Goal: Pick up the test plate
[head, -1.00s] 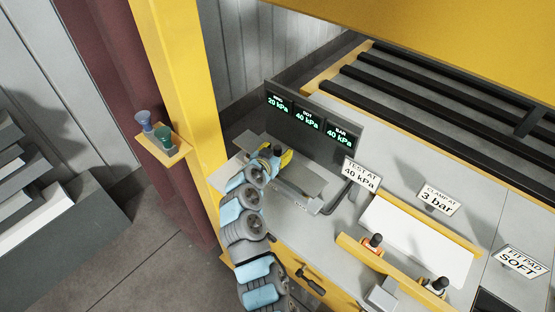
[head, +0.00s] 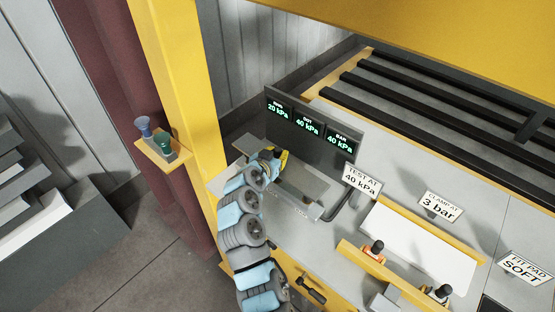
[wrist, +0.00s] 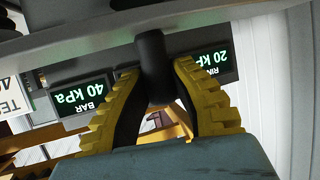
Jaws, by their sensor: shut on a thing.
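The test plate looks like a flat grey plate with a dark round post. In the wrist view the plate (wrist: 130,32) spans the top of the picture, and its post (wrist: 153,65) stands between the yellow fingers of my gripper (wrist: 158,75). The fingers are shut on the post from both sides. In the head view my gripper (head: 276,158) is at the bench in front of the display panel, and grey plate surface (head: 306,181) shows to its right. My arm and gripper hide the middle, and I cannot tell whether the plate touches what is below.
The display panel (head: 308,127) stands close behind my gripper. A "TEST AT 40 kPa" sign (head: 361,180) and a dark bent tube (head: 343,205) are to the right. A white board (head: 420,245) lies further right. A yellow column (head: 185,95) rises at left.

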